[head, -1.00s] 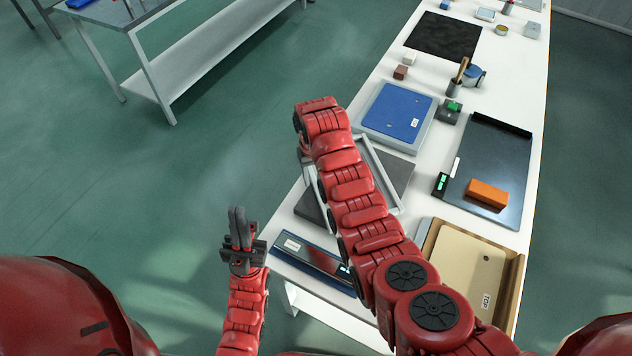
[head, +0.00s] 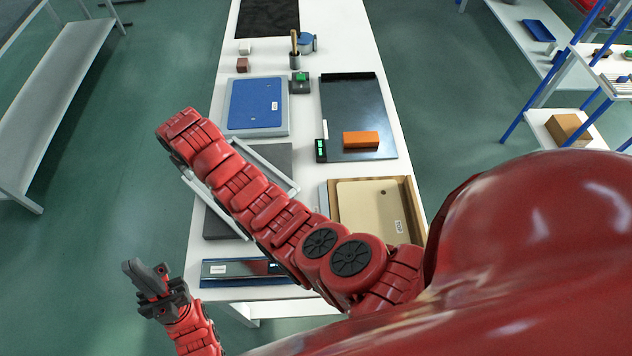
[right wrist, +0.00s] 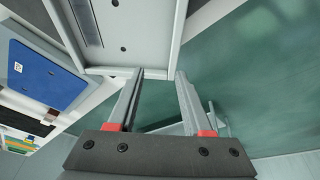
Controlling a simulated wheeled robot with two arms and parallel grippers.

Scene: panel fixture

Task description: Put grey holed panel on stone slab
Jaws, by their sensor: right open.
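The grey holed panel (right wrist: 125,35), a flat grey piece with dark holes and pale raised edges, fills the top of the right wrist view. In the head view its pale edge (head: 268,166) shows beside my right arm, which hides much of it. It lies askew over a dark grey slab (head: 222,226), which looks like the stone slab. My right gripper (right wrist: 158,74) is open, its fingertips at the panel's near edge by a corner; contact cannot be told. In the head view it is hidden by my arm. My left gripper (head: 150,277) is shut and empty, left of the table.
A blue panel (head: 256,103) on a grey base lies behind. A dark tray (head: 350,95) holds an orange block (head: 361,139). A wooden box (head: 412,200) holds a beige panel. A dark flat device (head: 235,270) lies at the front edge. A black textured sheet (head: 268,18) lies far back.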

